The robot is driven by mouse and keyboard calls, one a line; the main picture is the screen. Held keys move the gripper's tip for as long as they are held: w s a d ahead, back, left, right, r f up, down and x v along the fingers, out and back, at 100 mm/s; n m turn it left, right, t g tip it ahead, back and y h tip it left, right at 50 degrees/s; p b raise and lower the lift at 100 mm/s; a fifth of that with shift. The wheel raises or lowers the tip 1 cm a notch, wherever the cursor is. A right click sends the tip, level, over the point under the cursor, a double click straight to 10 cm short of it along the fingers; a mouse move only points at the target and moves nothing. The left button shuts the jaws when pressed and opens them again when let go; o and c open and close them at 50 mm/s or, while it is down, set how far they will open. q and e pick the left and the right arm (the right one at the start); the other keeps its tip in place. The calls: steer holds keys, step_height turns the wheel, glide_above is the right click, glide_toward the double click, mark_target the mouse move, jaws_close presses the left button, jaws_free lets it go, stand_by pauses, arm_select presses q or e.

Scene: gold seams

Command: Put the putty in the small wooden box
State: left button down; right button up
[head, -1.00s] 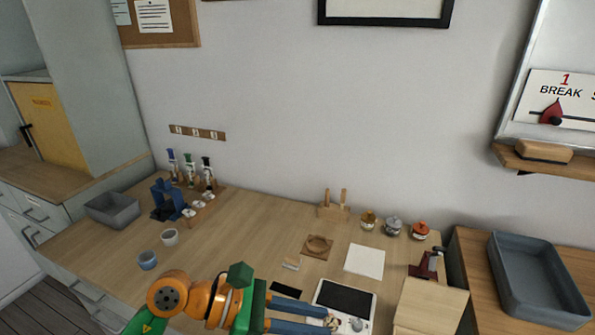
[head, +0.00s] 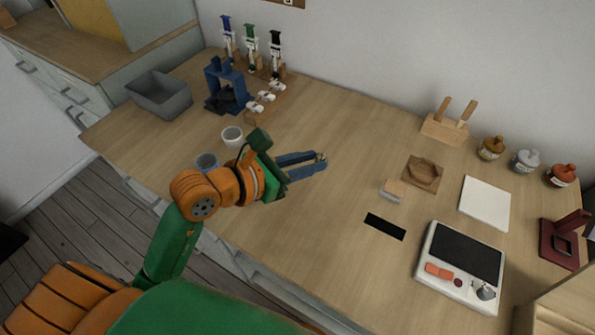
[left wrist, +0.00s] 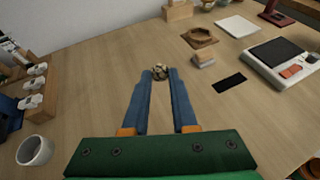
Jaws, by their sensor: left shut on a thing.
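My left gripper (head: 322,163) is shut on a small mottled tan and dark lump (head: 321,157), which looks like the putty. The lump (left wrist: 160,72) shows between the fingertips in the left wrist view, held above the bare table. A light wooden box-like thing (head: 565,308) is at the lower right edge of the head view, cut off by the frame; its inside is not visible. A low wooden piece with a raised hexagonal rim (head: 422,172) lies to the right of the gripper. I cannot tell which of these is the small wooden box. My right gripper is not in view.
A white scale (head: 458,268), a black strip (head: 385,226) and a small wood-topped block (head: 392,190) lie to the right. A white sheet (head: 485,203) and several jars are farther right. Cups, a blue stand (head: 226,85) and a grey bin (head: 160,94) are left. The middle is clear.

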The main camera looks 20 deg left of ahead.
arm_select(q)
steer(key=w+a+f, duration=0.1)
steer(key=w+f, duration=0.1)
steer(key=w+a+f, duration=0.1)
steer(key=w+f, duration=0.2)
steer(key=w+a+f, duration=0.2)
steer(key=shift+w+f, duration=0.15)
steer(key=shift+f, duration=0.2)
step_height(320, 180, down, 3)
steer(key=shift+d+r, duration=0.1)
steer(key=shift+r, duration=0.1)
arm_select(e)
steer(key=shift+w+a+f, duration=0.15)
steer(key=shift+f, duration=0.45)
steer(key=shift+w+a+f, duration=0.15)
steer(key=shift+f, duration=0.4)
arm_select(q)
steer(key=shift+f, duration=0.2)
steer(key=c, duration=0.7)
jaws_free()
steer(key=shift+r, duration=0.1)
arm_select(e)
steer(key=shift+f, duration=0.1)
arm_select(q)
steer(key=shift+r, duration=0.1)
